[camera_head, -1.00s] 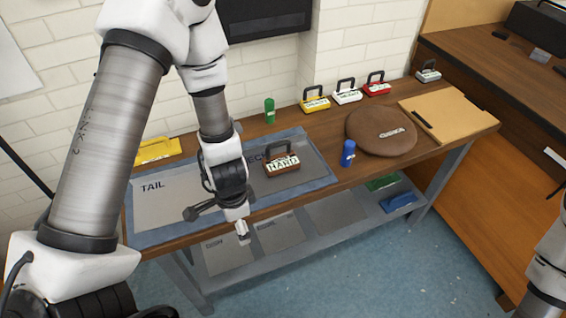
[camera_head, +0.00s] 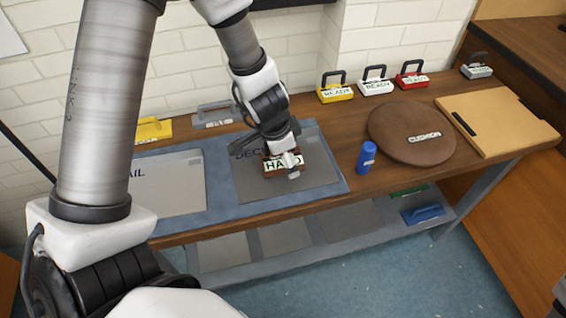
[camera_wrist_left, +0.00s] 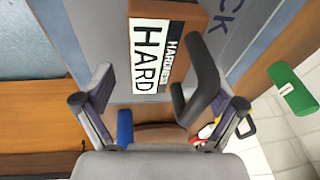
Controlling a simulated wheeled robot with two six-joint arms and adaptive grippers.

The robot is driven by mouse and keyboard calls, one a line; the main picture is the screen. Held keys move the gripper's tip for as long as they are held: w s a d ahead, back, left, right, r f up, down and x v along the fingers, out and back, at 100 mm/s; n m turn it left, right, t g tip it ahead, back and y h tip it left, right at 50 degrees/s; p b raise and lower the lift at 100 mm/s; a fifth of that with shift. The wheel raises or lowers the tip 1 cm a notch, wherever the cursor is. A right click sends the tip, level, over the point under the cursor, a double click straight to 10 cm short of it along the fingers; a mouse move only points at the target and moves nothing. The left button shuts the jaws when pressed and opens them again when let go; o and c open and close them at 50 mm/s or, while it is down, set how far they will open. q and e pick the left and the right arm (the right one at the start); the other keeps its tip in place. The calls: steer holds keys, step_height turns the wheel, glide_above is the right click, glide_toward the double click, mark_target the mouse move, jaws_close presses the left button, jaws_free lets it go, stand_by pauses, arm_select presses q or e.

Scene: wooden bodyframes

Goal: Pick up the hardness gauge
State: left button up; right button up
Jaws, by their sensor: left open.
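The hardness gauge is a brown block with a white HARD label (camera_head: 284,164) and a dark handle. It lies on a grey panel lettered DECK (camera_head: 315,182) on the blue mat. In the left wrist view the gauge (camera_wrist_left: 158,52) is large and close, with its handle between the fingers, nearer the right-hand one. My left gripper (camera_head: 284,150) is at the gauge, partly covering it in the head view. In the left wrist view the left gripper (camera_wrist_left: 165,105) is open, its fingers apart. Whether a finger touches the handle cannot be told.
A blue bottle (camera_head: 367,157) and round brown cushion (camera_head: 420,118) stand right of the mat. Yellow (camera_head: 336,94), white (camera_head: 376,87) and red (camera_head: 412,80) handled blocks line the back. A TAIL panel (camera_head: 165,186) lies left.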

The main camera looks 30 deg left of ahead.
arm_select(q)
steer(key=shift+w+f, duration=0.1)
steer(key=shift+w, duration=0.2)
steer(key=shift+s, duration=0.2)
steer(key=shift+s+r, duration=0.35)
steer(key=shift+r, duration=0.05)
steer(key=c, duration=0.5)
steer(key=shift+s, duration=0.15)
steer(key=c, duration=1)
steer(key=shift+o, duration=0.2)
steer(key=shift+w+f, duration=0.1)
steer(key=shift+w, duration=0.1)
